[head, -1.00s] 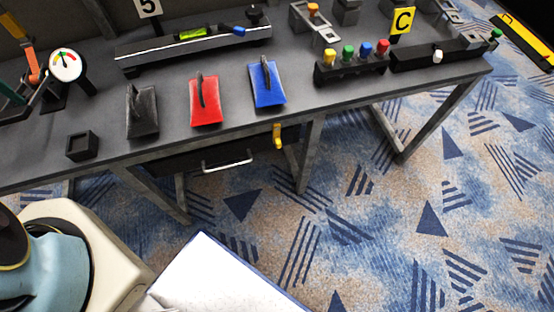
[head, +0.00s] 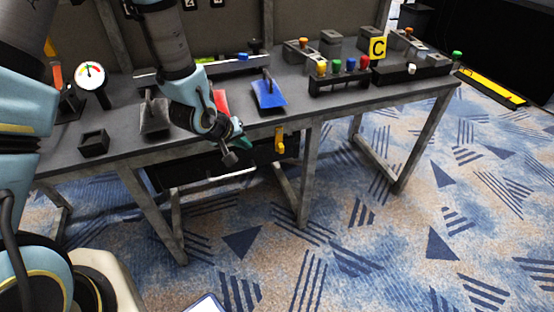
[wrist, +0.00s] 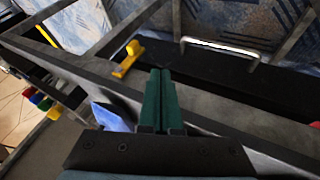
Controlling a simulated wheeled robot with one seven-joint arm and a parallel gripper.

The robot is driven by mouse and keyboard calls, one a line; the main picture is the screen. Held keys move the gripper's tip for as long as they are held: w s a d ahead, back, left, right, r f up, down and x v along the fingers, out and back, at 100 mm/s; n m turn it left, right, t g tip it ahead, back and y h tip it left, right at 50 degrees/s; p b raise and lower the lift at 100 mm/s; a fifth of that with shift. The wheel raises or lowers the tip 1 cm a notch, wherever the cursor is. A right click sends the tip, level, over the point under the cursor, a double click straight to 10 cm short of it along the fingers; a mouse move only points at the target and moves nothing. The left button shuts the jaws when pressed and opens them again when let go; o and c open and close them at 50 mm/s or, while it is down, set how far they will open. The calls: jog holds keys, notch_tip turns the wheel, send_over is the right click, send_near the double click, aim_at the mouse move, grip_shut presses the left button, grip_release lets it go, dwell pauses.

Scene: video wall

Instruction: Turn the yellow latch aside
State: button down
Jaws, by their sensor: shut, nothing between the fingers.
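The yellow latch (head: 280,141) hangs upright at the right end of the dark drawer front (head: 215,162) under the table. In the wrist view the yellow latch (wrist: 127,59) is left of and beyond the fingertips, apart from them. My gripper (head: 243,143) is in front of the table edge, left of the latch in the head view. In the wrist view my gripper's green fingers (wrist: 160,72) are together with nothing between them.
The grey table (head: 345,100) carries a blue paddle (head: 268,94), a red paddle (head: 221,101) partly behind my arm, and a black paddle (head: 155,114). A row of coloured knobs (head: 340,68) stands farther right. The table leg (head: 308,175) is just right of the latch. The floor in front is clear.

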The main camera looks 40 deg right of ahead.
aim_at(280, 142)
jog(key=shift+s+d+f, duration=0.1)
jog(key=shift+s+d, duration=0.05)
jog(key=shift+w+d+f+p, duration=0.1)
jog(key=shift+d+f+p, duration=0.35)
jog(key=shift+d+f, duration=1)
jog(key=shift+w+d+f+p, duration=0.1)
jog(key=shift+d+f+p, duration=0.3)
jog(key=shift+d+f, duration=1.05)
jog(key=shift+w+d+f+p, duration=0.1)
jog(key=shift+d+f+p, duration=0.35)
jog(key=shift+d+f, duration=1)
jog(key=shift+s+d+r, duration=0.1)
jog(key=shift+d+r, duration=0.15)
jog(key=shift+d, duration=0.1)
